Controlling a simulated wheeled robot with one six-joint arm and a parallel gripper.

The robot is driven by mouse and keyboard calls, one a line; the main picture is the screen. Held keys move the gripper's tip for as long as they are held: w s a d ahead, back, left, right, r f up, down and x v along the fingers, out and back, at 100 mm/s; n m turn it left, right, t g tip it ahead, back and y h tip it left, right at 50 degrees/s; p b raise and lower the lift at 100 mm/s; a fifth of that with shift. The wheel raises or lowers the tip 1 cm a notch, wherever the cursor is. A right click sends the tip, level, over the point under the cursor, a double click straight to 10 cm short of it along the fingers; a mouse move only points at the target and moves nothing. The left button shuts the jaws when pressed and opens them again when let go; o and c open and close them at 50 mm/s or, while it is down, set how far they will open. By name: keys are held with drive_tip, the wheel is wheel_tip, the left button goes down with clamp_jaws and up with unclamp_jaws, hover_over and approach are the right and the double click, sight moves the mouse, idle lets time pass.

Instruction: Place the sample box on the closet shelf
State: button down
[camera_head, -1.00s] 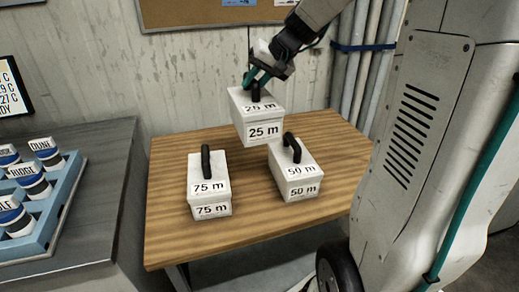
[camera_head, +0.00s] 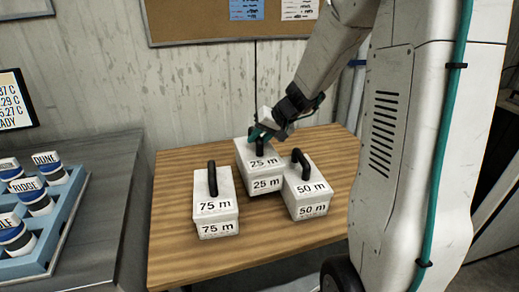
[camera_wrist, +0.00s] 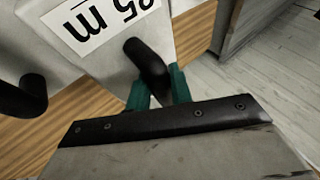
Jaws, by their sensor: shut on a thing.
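The sample boxes are white with black handles and distance labels. My gripper (camera_head: 262,134), with teal fingers, is shut on the handle of the 25 m box (camera_head: 265,185). The handle between the fingers also shows in the wrist view (camera_wrist: 146,58). This box is upright, between and slightly behind the 75 m box (camera_head: 215,212) and the 50 m box (camera_head: 306,190), close beside the 50 m box. I cannot tell whether its base touches the wooden table (camera_head: 180,262). The 75 m and 50 m boxes stand on the table. No closet shelf is recognisable.
A grey counter (camera_head: 115,165) at the left holds a blue tray (camera_head: 58,235) with several labelled jars. A screen (camera_head: 14,100) stands at the far left. A wall with a notice board (camera_head: 190,22) is behind the table. The table's front right is bare.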

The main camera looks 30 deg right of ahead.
sight(259, 149)
drive_tip(key=shift+f, duration=2.05)
drive_tip(key=c, duration=1.3)
unclamp_jaws()
drive_tip(key=shift+o, duration=0.2)
